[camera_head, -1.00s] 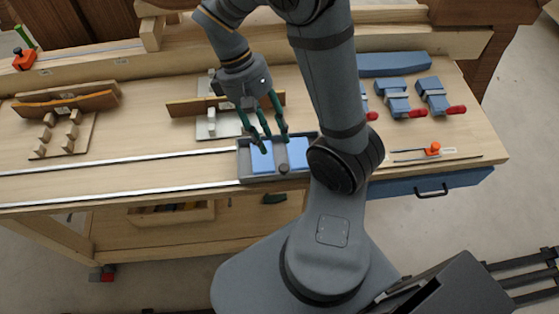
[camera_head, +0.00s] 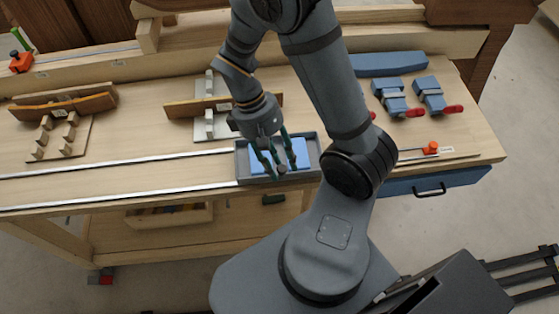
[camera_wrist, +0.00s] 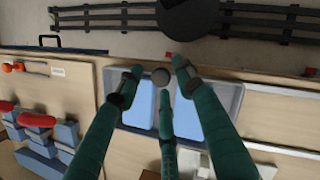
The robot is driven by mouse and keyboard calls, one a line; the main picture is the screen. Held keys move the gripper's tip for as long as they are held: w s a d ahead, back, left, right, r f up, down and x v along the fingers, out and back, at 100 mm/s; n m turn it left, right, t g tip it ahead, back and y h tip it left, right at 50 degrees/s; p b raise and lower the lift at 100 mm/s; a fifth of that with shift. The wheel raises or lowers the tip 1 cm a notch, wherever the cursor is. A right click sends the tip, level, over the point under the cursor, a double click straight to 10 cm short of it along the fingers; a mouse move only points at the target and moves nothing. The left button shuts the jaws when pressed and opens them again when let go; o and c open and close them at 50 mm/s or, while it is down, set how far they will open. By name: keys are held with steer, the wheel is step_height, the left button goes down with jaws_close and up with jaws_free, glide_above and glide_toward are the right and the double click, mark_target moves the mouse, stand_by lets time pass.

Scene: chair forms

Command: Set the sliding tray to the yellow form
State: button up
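The sliding tray (camera_head: 240,166) is a shallow grey box with pale blue pads inside. It stands at the right end of two pale rails (camera_head: 120,173). A round grey knob (camera_wrist: 160,77) rises from the tray between my fingertips in the wrist view. My gripper (camera_head: 279,167) has green fingers and is over the tray. It is spread open around the knob, and I see no clear contact. At the far left a curved wooden form (camera_head: 63,105) shows a yellow-orange edge. A straighter wooden form (camera_head: 185,108) with a light metal bracket stands midway.
Blue clamps with red handles (camera_head: 414,112) and a long blue block (camera_head: 392,64) lie right of my arm. An orange-topped tool (camera_head: 431,148) lies near the right edge. The rails left of the tray are clear. A blue drawer (camera_head: 400,188) is under the bench.

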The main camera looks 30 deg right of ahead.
jaws_close()
stand_by(0.7)
